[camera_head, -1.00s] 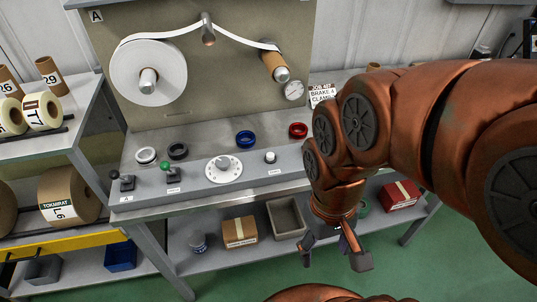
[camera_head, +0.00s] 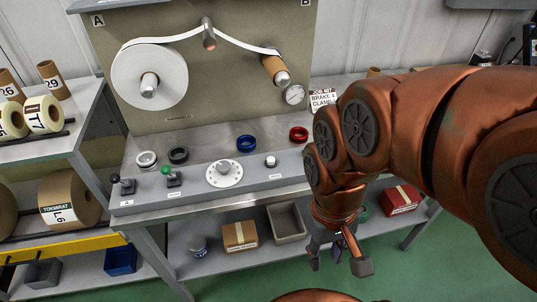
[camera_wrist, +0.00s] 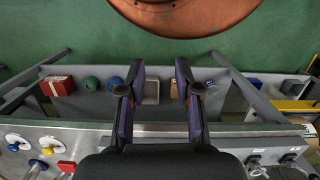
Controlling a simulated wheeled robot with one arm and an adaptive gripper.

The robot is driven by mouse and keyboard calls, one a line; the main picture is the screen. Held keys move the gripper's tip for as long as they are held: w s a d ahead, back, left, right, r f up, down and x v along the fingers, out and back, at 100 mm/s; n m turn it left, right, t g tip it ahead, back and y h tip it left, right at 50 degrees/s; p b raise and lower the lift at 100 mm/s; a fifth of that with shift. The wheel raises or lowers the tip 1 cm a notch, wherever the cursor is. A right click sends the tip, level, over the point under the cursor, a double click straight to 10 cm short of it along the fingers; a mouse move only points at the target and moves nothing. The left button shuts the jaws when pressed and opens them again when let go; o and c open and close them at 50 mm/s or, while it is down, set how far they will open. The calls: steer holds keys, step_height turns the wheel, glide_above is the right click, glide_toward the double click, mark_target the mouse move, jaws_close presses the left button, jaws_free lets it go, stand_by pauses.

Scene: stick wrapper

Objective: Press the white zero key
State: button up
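A small round white-topped key (camera_head: 270,161) stands on the grey sloped console (camera_head: 205,188), right of the large white dial (camera_head: 224,173). Its label is too small to read, so I cannot confirm that it is the zero key. I cannot make it out in the wrist view. My gripper (camera_head: 338,264) hangs in front of the console, to the right of the key and lower in the picture, apart from it. In the wrist view my gripper (camera_wrist: 159,100) has its two dark fingers spread, with nothing between them.
Two levers, a black-knobbed one (camera_head: 122,186) and a green-knobbed one (camera_head: 170,177), stand left of the dial. Black, white, blue and red rings lie behind. A lower shelf holds a cardboard box (camera_head: 240,235) and a grey bin (camera_head: 287,222). My arm covers the console's right end.

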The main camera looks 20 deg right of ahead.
jaws_close()
stand_by(1.2)
